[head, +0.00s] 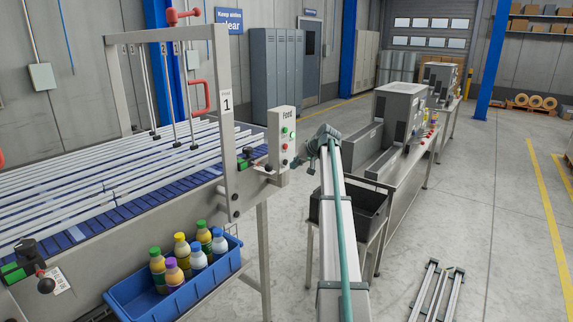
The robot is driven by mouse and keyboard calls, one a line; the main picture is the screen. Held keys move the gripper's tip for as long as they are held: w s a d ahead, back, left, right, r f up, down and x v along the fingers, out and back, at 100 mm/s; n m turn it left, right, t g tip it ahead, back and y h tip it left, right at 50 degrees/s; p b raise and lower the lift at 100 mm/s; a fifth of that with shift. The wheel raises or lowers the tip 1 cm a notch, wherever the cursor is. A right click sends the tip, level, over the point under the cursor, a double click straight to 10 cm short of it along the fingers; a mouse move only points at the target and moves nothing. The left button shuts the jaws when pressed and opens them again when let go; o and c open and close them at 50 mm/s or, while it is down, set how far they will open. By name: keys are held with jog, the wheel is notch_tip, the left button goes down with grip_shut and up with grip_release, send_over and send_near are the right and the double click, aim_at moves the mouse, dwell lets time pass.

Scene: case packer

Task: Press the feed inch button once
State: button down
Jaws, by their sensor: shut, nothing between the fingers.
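The grey control box labelled "Feed" (282,118) is mounted on the machine frame's right post, near the middle of the head view. Its face carries a green button (285,130) at the top, a red one (285,147) below it, and other small controls too small to read. I cannot tell which is the feed inch button. My arm rises from the bottom centre and bends toward the box. My gripper (295,164) is small and dark, shut and empty, just right of the box's lower part. I cannot tell whether it touches the box.
The conveyor (110,180) with white guide rails fills the left side. A blue crate (215,272) of several capped bottles hangs at its front. A dark bin (370,214) stands on a stand right of my arm. Metal rails (437,290) lie on the floor. The floor at right is open.

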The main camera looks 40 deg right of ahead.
jog(key=s, duration=0.2)
jog(key=s+d, duration=0.1)
jog(key=s, duration=0.1)
jog(key=shift+s+d, duration=0.2)
dwell(0.7)
